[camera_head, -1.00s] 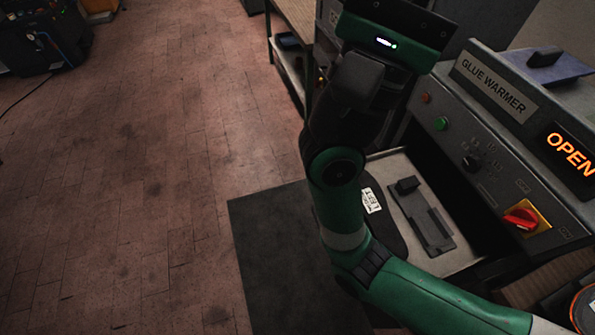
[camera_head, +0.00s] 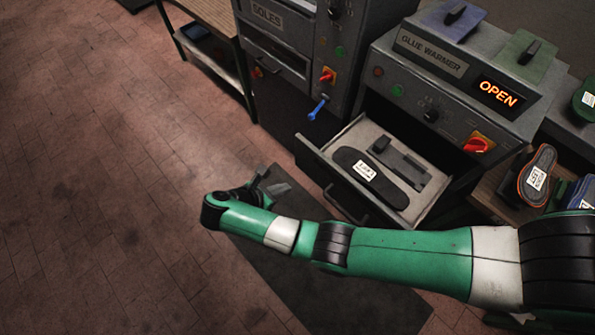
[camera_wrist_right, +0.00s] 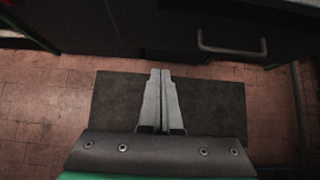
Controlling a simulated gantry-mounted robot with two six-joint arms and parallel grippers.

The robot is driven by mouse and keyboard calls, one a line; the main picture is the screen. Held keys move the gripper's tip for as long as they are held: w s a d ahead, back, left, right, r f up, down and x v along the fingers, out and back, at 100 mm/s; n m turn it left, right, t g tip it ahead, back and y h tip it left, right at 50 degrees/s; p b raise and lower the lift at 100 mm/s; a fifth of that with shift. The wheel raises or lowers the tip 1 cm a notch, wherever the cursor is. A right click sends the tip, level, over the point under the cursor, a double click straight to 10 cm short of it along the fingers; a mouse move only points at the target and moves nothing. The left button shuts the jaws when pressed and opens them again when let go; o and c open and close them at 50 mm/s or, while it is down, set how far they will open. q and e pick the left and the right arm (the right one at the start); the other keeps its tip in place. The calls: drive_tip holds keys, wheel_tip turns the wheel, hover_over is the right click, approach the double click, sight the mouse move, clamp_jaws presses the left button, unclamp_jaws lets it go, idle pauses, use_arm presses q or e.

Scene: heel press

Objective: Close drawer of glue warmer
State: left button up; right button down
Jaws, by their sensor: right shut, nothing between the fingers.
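The glue warmer (camera_head: 432,62) is a grey machine whose display reads OPEN. Its drawer (camera_head: 312,150) is pulled out and holds a black sole (camera_head: 350,172) with a white label and a dark fixture (camera_head: 402,163). The drawer's dark handle (camera_head: 346,204) is on its front. My right gripper (camera_head: 280,188) is low in front of the drawer, left of the handle and apart from it. In the right wrist view its fingers (camera_wrist_right: 161,76) are shut and empty, with a handle (camera_wrist_right: 232,48) ahead to the right. My left gripper is out of view.
A dark mat (camera_head: 330,290) lies on the brick floor below my right arm. The SOLES cabinet (camera_head: 275,45) with a blue-handled key-like part (camera_head: 318,107) stands left of the warmer. An orange-edged sole (camera_head: 537,176) lies on the side bench. The floor at left is clear.

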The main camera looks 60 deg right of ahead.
drive_tip(key=b, duration=0.6)
approach(315, 173)
wheel_tip(315, 173, down, 3)
drive_tip(key=a, duration=0.2)
drive_tip(key=d, duration=0.5)
drive_tip(key=shift+s+f+p, duration=0.3)
drive_tip(key=shift+s+f, duration=0.1)
drive_tip(key=shift+s+d, duration=0.1)
drive_tip(key=shift+d, duration=0.4)
drive_tip(key=shift+d, duration=0.1)
